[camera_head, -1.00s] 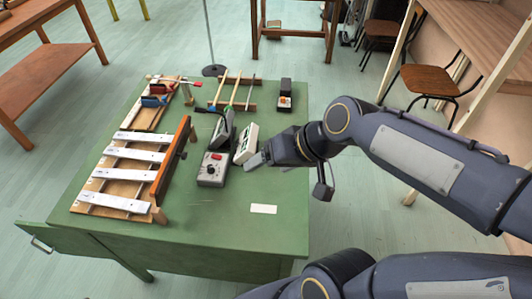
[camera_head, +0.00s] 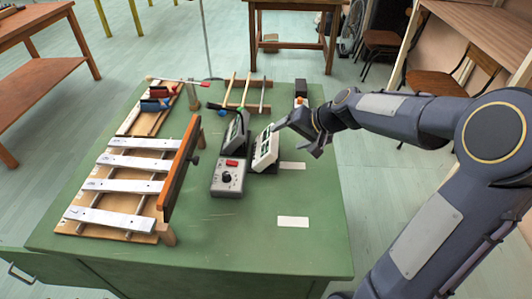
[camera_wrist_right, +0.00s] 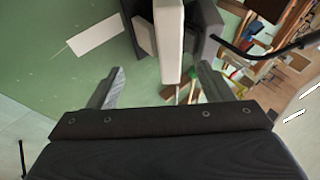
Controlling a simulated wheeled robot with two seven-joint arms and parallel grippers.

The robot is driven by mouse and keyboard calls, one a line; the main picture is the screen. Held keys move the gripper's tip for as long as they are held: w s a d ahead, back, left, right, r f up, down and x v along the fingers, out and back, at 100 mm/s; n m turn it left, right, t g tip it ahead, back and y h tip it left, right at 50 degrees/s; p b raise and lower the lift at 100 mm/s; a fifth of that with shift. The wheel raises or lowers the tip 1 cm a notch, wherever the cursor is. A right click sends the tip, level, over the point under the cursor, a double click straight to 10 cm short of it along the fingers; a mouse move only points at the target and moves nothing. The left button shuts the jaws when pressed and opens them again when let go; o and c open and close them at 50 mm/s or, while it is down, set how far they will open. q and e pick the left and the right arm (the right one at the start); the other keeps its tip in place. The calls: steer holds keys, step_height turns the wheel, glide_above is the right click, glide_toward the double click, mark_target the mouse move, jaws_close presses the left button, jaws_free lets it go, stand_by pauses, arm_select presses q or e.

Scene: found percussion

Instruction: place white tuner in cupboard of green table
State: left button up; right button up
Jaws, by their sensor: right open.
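The white tuner (camera_head: 265,149) stands tilted on the green table (camera_head: 230,250), with its dark screen facing left in the head view. My right gripper (camera_head: 300,138) is open just to the right of the tuner. In the right wrist view the white tuner (camera_wrist_right: 168,40) shows edge-on, with its near end between the two spread fingers (camera_wrist_right: 162,82); I cannot tell whether they touch it. A green panel with a metal handle (camera_head: 22,274) juts out at the table's lower left. The cupboard's inside is hidden. My left gripper is not in view.
A grey box with a knob (camera_head: 229,178) and a dark device (camera_head: 236,130) stand close left of the tuner. A xylophone with white bars (camera_head: 125,180) fills the table's left. White cards (camera_head: 293,222) lie on the right. The table's front is clear.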

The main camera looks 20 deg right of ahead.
mark_target(278, 141)
steer(key=x, duration=0.7)
steer(key=shift+w+a, duration=0.1)
steer(key=shift+a, duration=0.05)
steer(key=shift+r, duration=0.1)
steer(key=shift+c, duration=0.2)
jaws_close()
